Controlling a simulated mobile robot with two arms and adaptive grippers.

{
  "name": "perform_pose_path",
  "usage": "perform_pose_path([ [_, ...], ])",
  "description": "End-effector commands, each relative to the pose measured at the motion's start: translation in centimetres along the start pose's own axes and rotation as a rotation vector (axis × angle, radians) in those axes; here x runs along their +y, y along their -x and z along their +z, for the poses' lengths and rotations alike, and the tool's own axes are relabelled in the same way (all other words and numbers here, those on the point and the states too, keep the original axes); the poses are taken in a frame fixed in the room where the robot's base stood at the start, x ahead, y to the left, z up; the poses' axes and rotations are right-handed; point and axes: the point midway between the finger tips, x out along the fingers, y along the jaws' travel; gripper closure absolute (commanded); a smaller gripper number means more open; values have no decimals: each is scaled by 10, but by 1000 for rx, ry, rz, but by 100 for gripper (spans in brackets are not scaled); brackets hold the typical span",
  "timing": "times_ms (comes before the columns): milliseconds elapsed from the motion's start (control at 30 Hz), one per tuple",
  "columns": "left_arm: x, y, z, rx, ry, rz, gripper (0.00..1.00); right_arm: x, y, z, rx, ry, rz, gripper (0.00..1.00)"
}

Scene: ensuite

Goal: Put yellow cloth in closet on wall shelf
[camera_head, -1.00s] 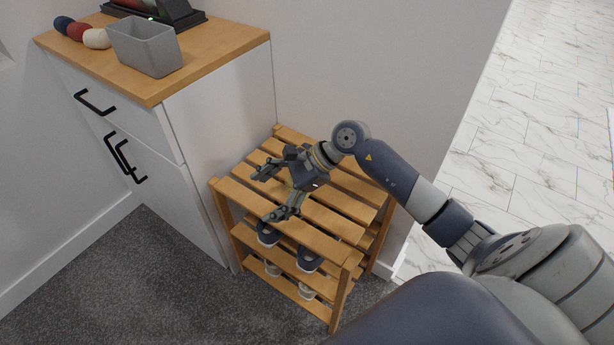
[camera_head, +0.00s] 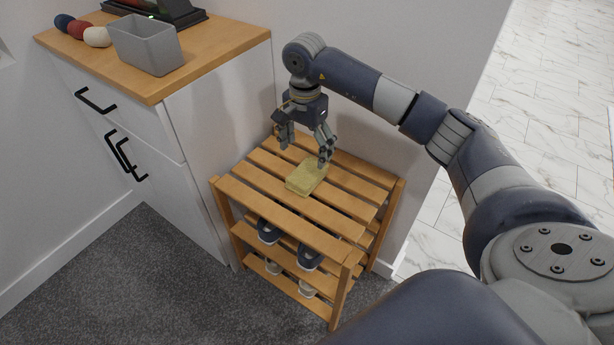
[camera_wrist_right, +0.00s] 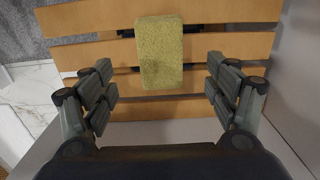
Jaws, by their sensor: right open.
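A folded yellow cloth (camera_head: 306,178) lies on the slatted top of a wooden rack (camera_head: 234,194). In the right wrist view the yellow cloth (camera_wrist_right: 160,54) lies across the slats, centred ahead of the fingers. My right gripper (camera_head: 306,150) is open and empty above the rack, just behind the cloth in the head view. In the wrist view my right gripper's fingers (camera_wrist_right: 164,96) are spread to both sides of the cloth's near end, without visible contact. No closet interior or wall shelf shows clearly. My left gripper is not in view.
A white cabinet (camera_head: 225,115) with a wooden top stands left of the rack. Shoes (camera_head: 309,258) stand on the rack's lower levels. A wall is close behind the rack.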

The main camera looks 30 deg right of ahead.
Motion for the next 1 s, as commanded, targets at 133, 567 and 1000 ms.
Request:
perform_pose_path([
  [133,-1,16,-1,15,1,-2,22,0,-26,1,-3,0,1,20],
  [567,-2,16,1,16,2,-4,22,0,-67,-1,-6,-1,1,20],
  [1000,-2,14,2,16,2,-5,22,0,-88,-2,-3,0,-2,29],
])
